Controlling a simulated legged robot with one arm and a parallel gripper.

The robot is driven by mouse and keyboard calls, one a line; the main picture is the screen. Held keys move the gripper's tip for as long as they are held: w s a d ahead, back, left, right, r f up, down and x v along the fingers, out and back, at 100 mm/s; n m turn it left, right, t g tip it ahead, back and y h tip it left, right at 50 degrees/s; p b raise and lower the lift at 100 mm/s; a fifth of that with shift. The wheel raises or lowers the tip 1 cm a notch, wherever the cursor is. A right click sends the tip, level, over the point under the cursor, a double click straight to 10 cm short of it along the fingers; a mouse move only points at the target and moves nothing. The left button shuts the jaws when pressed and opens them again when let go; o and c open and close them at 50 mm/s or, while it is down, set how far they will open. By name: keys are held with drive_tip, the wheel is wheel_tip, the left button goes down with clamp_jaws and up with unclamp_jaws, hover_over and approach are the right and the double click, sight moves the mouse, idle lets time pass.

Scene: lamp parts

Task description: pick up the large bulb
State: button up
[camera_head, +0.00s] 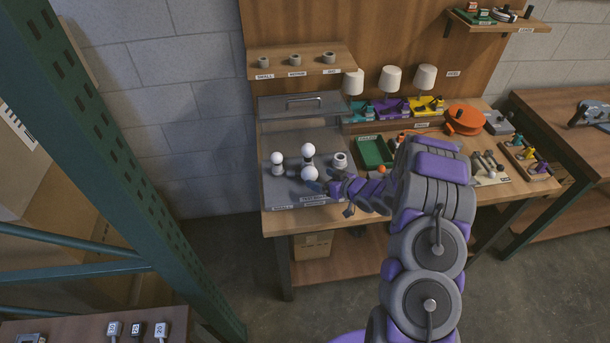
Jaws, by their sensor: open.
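Three white round bulbs stand on the grey tray (277,190) at the left of the workbench. One bulb (277,158) is at the left, one (308,150) is at the back middle, and one (310,173) is in front near my gripper. The front one looks the largest, but the sizes are close and I cannot be sure which is the large bulb. My gripper (331,197) is open, beside and just right of the front bulb, with its fingers pointing left. I cannot tell whether a finger touches it. The front bulb's lower part is hard to see.
A grey ring-shaped socket (340,160) stands right of the bulbs. A shelf (300,60) with several small sockets hangs above. Three white-shaded lamps (390,79), a green tray (374,152) and an orange reel (464,119) are further right. A green rack post (110,150) stands at the left.

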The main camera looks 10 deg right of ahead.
sight(315, 177)
drive_tip(key=b+x, duration=0.1)
drive_tip(key=x, duration=0.2)
drive_tip(key=shift+w+a+f, duration=0.1)
drive_tip(key=shift+a+f, duration=0.05)
drive_tip(key=shift+f, duration=0.15)
drive_tip(key=shift+w+a+f, duration=0.15)
drive_tip(key=shift+w+a, duration=0.25)
drive_tip(key=shift+w, duration=0.05)
drive_tip(key=shift+c, duration=0.2)
drive_tip(key=c, duration=0.9)
drive_tip(key=shift+c, duration=0.2)
